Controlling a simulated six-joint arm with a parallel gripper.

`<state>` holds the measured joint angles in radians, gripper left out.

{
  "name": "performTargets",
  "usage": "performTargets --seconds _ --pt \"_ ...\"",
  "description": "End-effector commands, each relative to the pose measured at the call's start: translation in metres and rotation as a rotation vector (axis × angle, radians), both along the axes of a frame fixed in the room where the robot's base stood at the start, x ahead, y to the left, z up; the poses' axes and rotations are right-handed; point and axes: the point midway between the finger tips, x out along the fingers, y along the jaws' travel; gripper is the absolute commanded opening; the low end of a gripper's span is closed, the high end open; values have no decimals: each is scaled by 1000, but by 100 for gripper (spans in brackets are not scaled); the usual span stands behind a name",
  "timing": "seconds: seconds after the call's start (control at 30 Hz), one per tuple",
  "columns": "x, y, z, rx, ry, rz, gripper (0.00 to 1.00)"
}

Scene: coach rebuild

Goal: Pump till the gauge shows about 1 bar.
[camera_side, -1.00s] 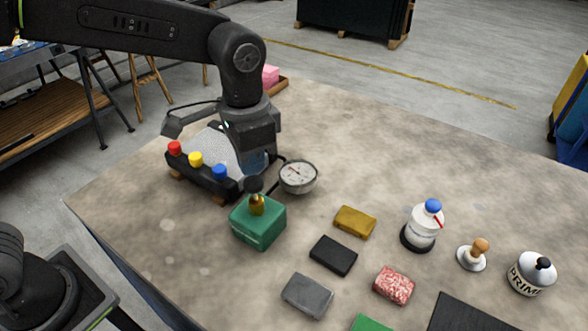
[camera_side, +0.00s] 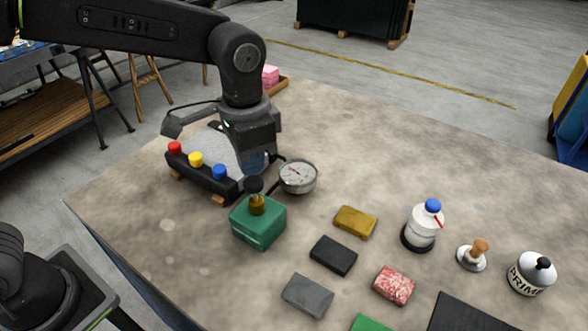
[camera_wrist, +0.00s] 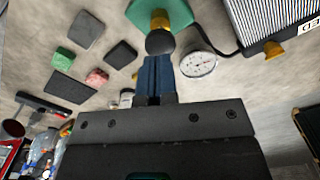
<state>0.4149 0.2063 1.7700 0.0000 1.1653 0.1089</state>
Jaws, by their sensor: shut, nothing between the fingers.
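The pump is a green block (camera_side: 258,222) with a brass stem (camera_side: 257,204) and a round black knob (camera_side: 253,185) on top. The green block also shows at the top of the wrist view (camera_wrist: 178,12), with the black knob (camera_wrist: 160,42) nearer. My gripper (camera_side: 254,166) is shut and empty, its blue fingers pointing down just above the knob. In the wrist view its fingertips (camera_wrist: 158,62) overlap the knob's edge; I cannot tell whether they touch it. The round white gauge (camera_side: 298,176) lies to the right of the pump; its needle reading is too small to tell.
A black bar with red, yellow and blue buttons (camera_side: 202,172) stands left of my gripper, beside a grey ribbed panel (camera_side: 212,148). Several blocks, including a yellow one (camera_side: 355,222), lie to the right. A white bottle (camera_side: 423,222), wooden-handled stamp (camera_side: 473,255) and PRIME pot (camera_side: 531,273) stand farther right.

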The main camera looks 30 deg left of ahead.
Motion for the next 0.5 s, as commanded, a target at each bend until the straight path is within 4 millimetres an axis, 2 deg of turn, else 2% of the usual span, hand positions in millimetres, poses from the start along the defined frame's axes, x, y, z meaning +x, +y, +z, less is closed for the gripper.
performTargets --seconds 0.3,0.5 --pt "0 0 -1 0 0 0 0" --pt "0 0 -8 1 2 0 0"
